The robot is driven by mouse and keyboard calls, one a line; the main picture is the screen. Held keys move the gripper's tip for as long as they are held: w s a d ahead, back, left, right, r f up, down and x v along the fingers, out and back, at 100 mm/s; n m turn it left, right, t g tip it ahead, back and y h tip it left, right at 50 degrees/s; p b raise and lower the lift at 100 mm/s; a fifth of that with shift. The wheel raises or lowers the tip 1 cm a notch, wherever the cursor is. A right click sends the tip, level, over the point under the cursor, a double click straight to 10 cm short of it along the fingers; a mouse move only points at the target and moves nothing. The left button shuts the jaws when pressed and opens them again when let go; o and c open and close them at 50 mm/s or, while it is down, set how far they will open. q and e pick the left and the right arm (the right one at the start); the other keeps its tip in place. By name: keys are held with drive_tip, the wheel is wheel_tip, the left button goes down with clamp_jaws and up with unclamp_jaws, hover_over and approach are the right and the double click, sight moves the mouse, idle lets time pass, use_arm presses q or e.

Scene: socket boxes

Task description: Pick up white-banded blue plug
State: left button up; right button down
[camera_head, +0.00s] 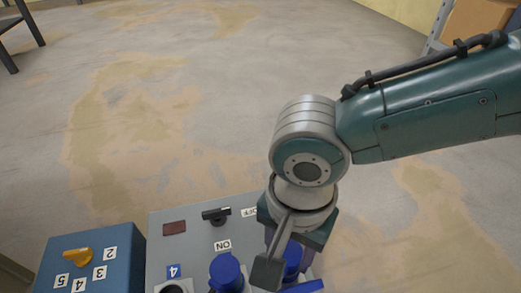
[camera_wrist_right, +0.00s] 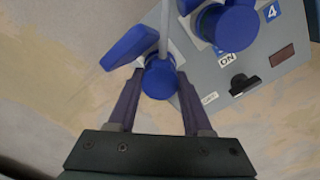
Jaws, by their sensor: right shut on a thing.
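My right gripper (camera_head: 285,250) is over the right end of the grey socket box (camera_head: 185,250). It is shut on a blue plug (camera_head: 293,258), partly hidden behind the gripper in the head view. In the right wrist view the round blue end of this plug (camera_wrist_right: 159,80) sits between the two fingers (camera_wrist_right: 157,92). I cannot make out a white band on it. A second blue plug (camera_head: 226,272) stands in the box to the left of the gripper, apart from it. It also shows in the right wrist view (camera_wrist_right: 232,27). My left gripper is out of view.
A blue flap (camera_wrist_right: 130,46) lies close beside the held plug. The grey box carries a black switch (camera_head: 216,214) with ON and OFF labels. A blue box (camera_head: 90,262) with a yellow knob (camera_head: 77,254) stands to the left. The floor behind is clear.

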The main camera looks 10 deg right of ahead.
drive_tip(key=shift+r+p, duration=0.55)
drive_tip(key=shift+r, duration=0.1)
wheel_tip(320, 180, up, 19)
drive_tip(key=p, duration=1.5)
drive_tip(key=shift+f, duration=0.15)
